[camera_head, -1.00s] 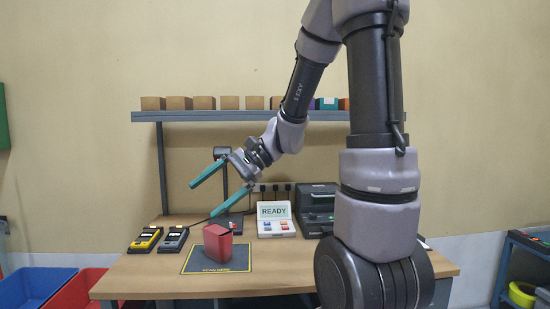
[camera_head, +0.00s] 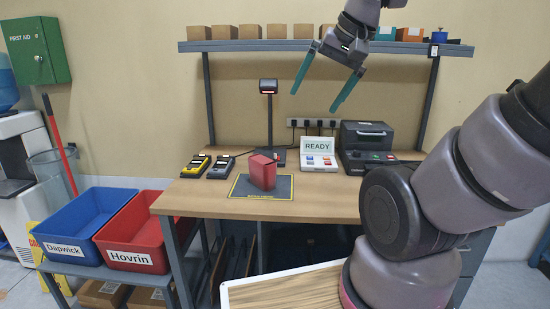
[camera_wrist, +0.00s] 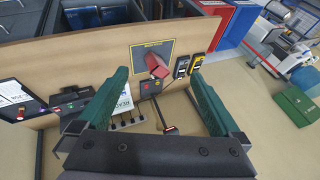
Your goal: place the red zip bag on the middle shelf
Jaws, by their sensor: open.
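The red zip bag (camera_head: 263,172) stands upright on a dark mat (camera_head: 281,188) with a yellow border, on the wooden workbench. In the wrist view the red bag (camera_wrist: 157,66) shows between and beyond my fingertips, on the same mat. My gripper (camera_head: 317,101) has two long green fingers spread wide apart with nothing between them. It is raised in front of the wall shelf, well above the bag and apart from it. One long shelf (camera_head: 230,46) above the bench shows; I cannot make out a middle shelf.
A scanner stand (camera_head: 268,120), a READY panel (camera_head: 319,154), a black printer (camera_head: 366,140) and two handheld devices (camera_head: 208,166) stand around the mat. Small boxes (camera_head: 276,32) line the shelf. Blue (camera_head: 82,215) and red (camera_head: 135,235) bins stand at left; a wood-topped surface (camera_head: 290,290) is in front.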

